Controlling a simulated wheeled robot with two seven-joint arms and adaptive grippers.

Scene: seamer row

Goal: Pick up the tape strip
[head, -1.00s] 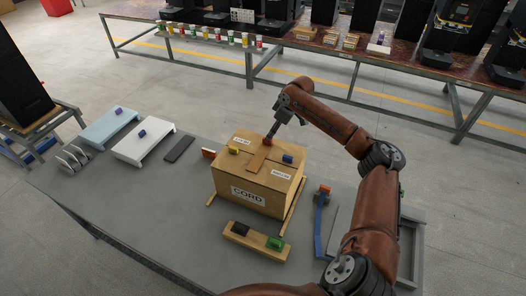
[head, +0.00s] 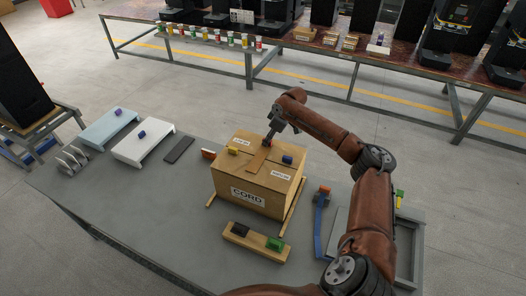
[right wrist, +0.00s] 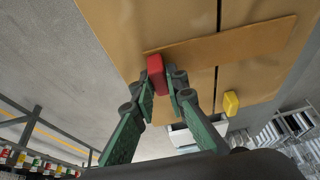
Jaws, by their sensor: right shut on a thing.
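The tape strip (head: 259,159) is a flat brown strip lying across the top of the cardboard box (head: 226,184) marked CORD. In the right wrist view, the strip (right wrist: 225,42) crosses the seam between the box flaps. A red block (right wrist: 156,72) sits at one end of it. My right gripper (right wrist: 160,88) has its two green fingers shut on this red block, at the far edge of the box top. In the head view, my right gripper (head: 268,139) comes down on it from above and mostly hides the block. My left gripper is not in view.
A yellow block (head: 232,150) and a blue block (head: 287,159) sit on the box top beside the strip. A wooden bar (head: 251,240) with black and green blocks lies in front. A blue tool (head: 319,225) and grey tray (head: 407,270) lie right. The table's left front is clear.

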